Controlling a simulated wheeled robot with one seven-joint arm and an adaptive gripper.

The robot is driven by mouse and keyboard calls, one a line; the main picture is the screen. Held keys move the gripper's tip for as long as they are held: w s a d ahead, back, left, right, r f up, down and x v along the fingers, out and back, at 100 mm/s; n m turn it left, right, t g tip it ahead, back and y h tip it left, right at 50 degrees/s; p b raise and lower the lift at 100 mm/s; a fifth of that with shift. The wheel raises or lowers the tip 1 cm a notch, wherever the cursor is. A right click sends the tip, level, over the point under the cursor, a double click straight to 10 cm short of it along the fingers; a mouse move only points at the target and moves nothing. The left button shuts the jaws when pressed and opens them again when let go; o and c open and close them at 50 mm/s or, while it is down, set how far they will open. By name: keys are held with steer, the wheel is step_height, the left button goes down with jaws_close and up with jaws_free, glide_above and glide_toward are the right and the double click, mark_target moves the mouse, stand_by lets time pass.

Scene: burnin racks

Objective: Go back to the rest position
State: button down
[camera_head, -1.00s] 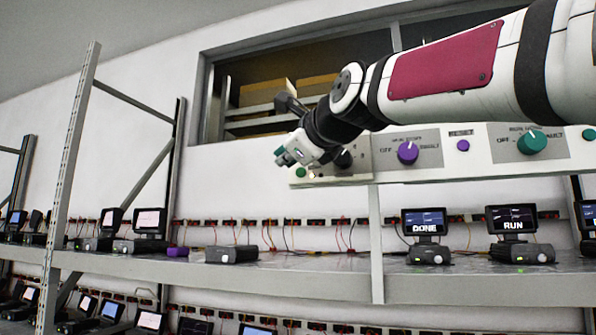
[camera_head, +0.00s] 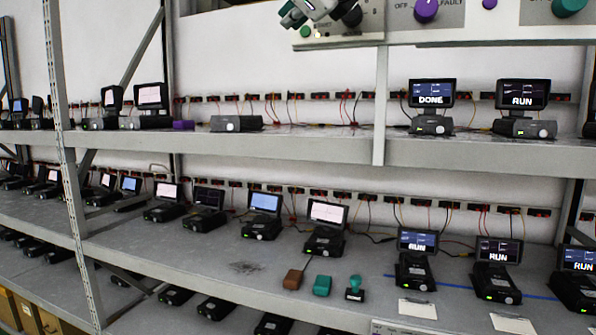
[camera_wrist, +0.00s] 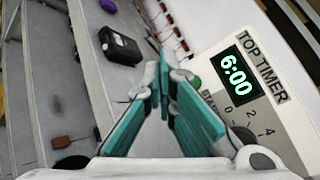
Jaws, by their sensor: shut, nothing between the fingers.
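My gripper (camera_head: 300,12) shows at the top edge of the head view, in front of the control panel (camera_head: 400,36) above the top shelf. Most of my arm is out of the head view. In the wrist view my gripper's teal fingers (camera_wrist: 165,105) meet at their tips with nothing between them. The panel's top timer (camera_wrist: 238,82) reads 6:00 in the wrist view, just right of the fingers. A dark knob (camera_wrist: 258,160) on it is partly cut off by my gripper's body. I cannot tell whether the fingers touch the panel.
The top shelf (camera_head: 300,145) holds several black devices, one with a DONE screen (camera_head: 432,93) and one with a RUN screen (camera_head: 522,94). The shelf below carries more devices, a brown block (camera_head: 293,279), a teal block (camera_head: 322,286) and a teal-handled stamp (camera_head: 355,288). A rack post (camera_head: 68,170) stands at left.

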steer(key=s+d+f+n+g+h, duration=0.2)
steer(key=s+d+f+n, duration=0.15)
steer(key=d+f, duration=0.6)
steer(key=s+d+f+n+g+h, duration=0.1)
steer(key=s+f+n, duration=0.4)
steer(key=f, duration=0.7)
steer(key=s+d+f+n+g+h+b, duration=0.1)
steer(key=s+d+f+n+g, duration=0.3)
steer(key=s+f, duration=0.6)
steer(key=s+d+f+n+g+h+b, duration=0.1)
steer(key=s+d+f+n, duration=0.4)
steer(key=f, duration=0.9)
steer(key=s+n+g+h, duration=0.1)
steer(key=s+n+h, duration=0.1)
steer(key=s+n, duration=0.1)
steer(key=shift+s+d+g, duration=0.15)
steer(key=shift+d+g, duration=0.05)
steer(key=shift+g, duration=0.2)
steer(key=shift+f, duration=0.1)
